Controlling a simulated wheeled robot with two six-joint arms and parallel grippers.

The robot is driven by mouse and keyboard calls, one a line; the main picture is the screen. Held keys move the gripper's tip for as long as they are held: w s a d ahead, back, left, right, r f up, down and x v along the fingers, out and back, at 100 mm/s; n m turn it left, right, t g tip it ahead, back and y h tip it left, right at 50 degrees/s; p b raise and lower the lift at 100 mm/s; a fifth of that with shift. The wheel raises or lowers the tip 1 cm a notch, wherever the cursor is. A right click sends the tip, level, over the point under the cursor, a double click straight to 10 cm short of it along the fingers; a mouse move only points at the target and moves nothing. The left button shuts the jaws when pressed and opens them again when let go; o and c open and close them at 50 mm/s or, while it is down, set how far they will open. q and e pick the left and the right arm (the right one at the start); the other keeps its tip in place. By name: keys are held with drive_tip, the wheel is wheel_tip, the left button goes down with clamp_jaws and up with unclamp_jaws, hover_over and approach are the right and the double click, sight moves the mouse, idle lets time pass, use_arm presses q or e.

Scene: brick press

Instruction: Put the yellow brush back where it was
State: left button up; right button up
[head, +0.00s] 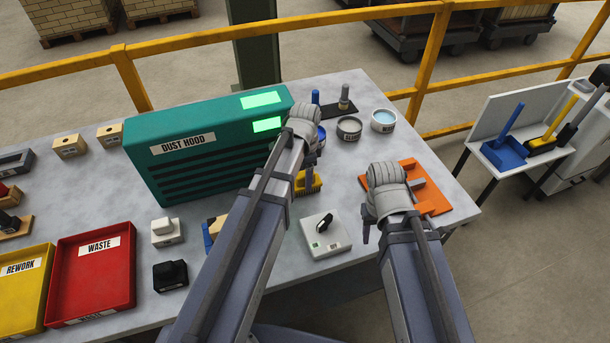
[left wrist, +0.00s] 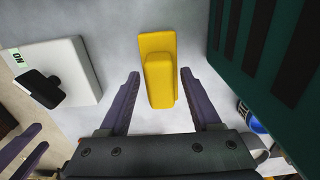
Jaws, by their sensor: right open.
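The yellow brush (head: 313,184) stands on the grey table in front of the right end of the green dust hood, partly hidden by my left arm. In the left wrist view the yellow brush (left wrist: 160,80) shows from above, with its block between and beyond my fingertips. My left gripper (left wrist: 158,75) is open, one finger on each side of the brush with visible gaps; it also shows in the head view (head: 312,155). My right gripper (head: 366,233) is open and empty over the table, left of the orange fixture (head: 432,200). Where the brush was before is not shown.
The dust hood (head: 190,165) stands close beside my left gripper. A white switch box (head: 325,243) is in front. Tins (head: 349,128) and stamps stand behind. Red (head: 95,270) and yellow (head: 25,290) trays lie left. A side stand holds a blue dustpan (head: 505,153).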

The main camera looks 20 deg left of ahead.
use_arm(q)
drive_tip(key=shift+r, duration=0.15)
use_arm(e)
drive_tip(key=shift+r, duration=0.15)
use_arm(q)
wheel_tip(320, 180, up, 12)
drive_tip(key=p, duration=1.2)
drive_tip(key=s+d+n+y, duration=0.1)
drive_tip(key=s+d+n, duration=0.6)
drive_tip(key=s+d, duration=0.3)
drive_tip(key=s, duration=0.4)
drive_tip(key=shift+s+d, duration=0.2)
use_arm(e)
wheel_tip(320, 180, up, 12)
